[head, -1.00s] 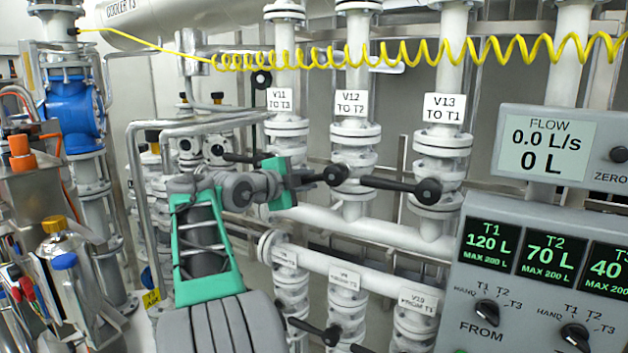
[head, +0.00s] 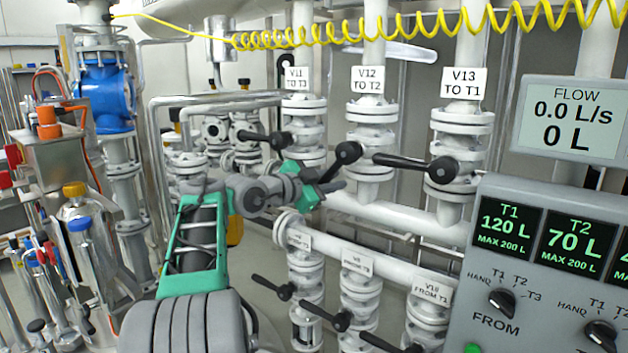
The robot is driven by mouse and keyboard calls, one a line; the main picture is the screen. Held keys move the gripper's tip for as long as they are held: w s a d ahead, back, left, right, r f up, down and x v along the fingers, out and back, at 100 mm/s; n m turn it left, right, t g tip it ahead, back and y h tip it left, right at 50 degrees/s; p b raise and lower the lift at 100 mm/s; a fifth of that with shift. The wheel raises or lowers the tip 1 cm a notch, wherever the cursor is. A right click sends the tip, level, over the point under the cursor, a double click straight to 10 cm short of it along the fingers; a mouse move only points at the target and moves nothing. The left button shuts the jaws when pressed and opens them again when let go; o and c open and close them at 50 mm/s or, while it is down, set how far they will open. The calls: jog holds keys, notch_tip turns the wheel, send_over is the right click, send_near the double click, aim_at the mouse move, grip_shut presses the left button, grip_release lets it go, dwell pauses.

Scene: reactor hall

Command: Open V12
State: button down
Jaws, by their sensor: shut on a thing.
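The V12 valve (head: 371,138) is a white flanged valve on a vertical pipe, under the label V12 TO T2 (head: 367,79). Its black lever handle (head: 347,152) slants down and left from its hub. My gripper (head: 320,186), with green and grey parts, is shut on the lower part of this handle. The fingers hide the handle's end.
V11's handle (head: 262,139) and V13's handle (head: 410,161) point left on either side. Lower valves with black handles (head: 328,331) stand below a horizontal pipe. A control panel (head: 545,270) stands at right; its flow display (head: 566,119) reads 0.0 L/s.

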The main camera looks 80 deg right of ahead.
aim_at(320, 183)
jog(key=shift+f, duration=0.3)
jog(key=c, duration=1.3)
grip_release()
jog(key=shift+r, duration=0.2)
jog(key=b+v, duration=0.1)
jog(key=v, duration=0.6)
jog(key=shift+w+a, duration=0.15)
jog(key=shift+a, duration=0.15)
